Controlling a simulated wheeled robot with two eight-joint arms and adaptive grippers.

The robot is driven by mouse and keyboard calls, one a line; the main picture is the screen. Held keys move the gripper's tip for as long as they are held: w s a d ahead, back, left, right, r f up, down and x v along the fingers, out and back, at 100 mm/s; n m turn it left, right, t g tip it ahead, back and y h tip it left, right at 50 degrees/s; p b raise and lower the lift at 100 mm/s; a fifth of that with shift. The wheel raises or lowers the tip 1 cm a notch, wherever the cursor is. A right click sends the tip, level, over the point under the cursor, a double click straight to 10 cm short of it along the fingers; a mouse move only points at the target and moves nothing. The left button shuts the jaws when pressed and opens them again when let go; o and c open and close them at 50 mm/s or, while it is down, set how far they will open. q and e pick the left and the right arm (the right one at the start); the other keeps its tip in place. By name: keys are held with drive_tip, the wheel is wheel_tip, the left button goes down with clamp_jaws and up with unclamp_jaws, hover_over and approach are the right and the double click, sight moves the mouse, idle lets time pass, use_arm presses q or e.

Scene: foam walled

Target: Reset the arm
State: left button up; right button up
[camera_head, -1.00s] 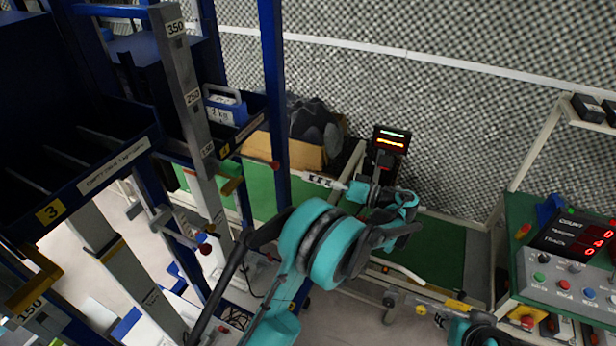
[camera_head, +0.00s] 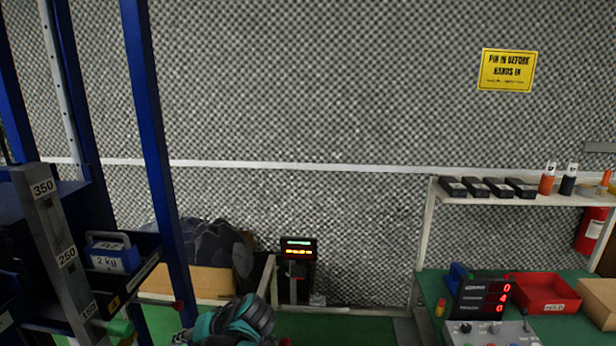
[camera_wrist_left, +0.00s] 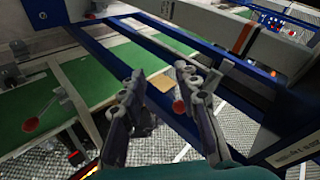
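My left gripper (camera_wrist_left: 160,74) shows in the left wrist view with its two grey fingers apart and nothing between them. Behind it are blue rack beams (camera_wrist_left: 140,72) and a green surface (camera_wrist_left: 110,75); I see no finger touching them. In the head view, part of a teal and black arm of mine (camera_head: 237,320) shows at the bottom edge, below the display. Its gripper cannot be made out there. My right gripper is in neither view.
A blue rack with an upright post (camera_head: 155,150) and a 2 kg weight (camera_head: 113,256) stands at left. A lit display (camera_head: 298,248) stands mid-frame. At right are a shelf (camera_head: 520,199), a red bin (camera_head: 543,293) and a counter panel (camera_head: 483,298). A foam wall (camera_head: 330,90) fills the back.

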use_arm(q)
drive_tip(key=s+d+f+m+t+h, duration=0.1)
drive_tip(key=s+d+h, duration=0.3)
drive_tip(key=s, duration=0.4)
drive_tip(key=s+d+f+m+t+h, duration=0.1)
drive_tip(key=s+d+f+h, duration=0.3)
drive_tip(key=s, duration=0.4)
drive_tip(key=shift+d+t+h, duration=0.5)
drive_tip(key=shift+d+t, duration=0.1)
drive_tip(key=shift+t, duration=0.2)
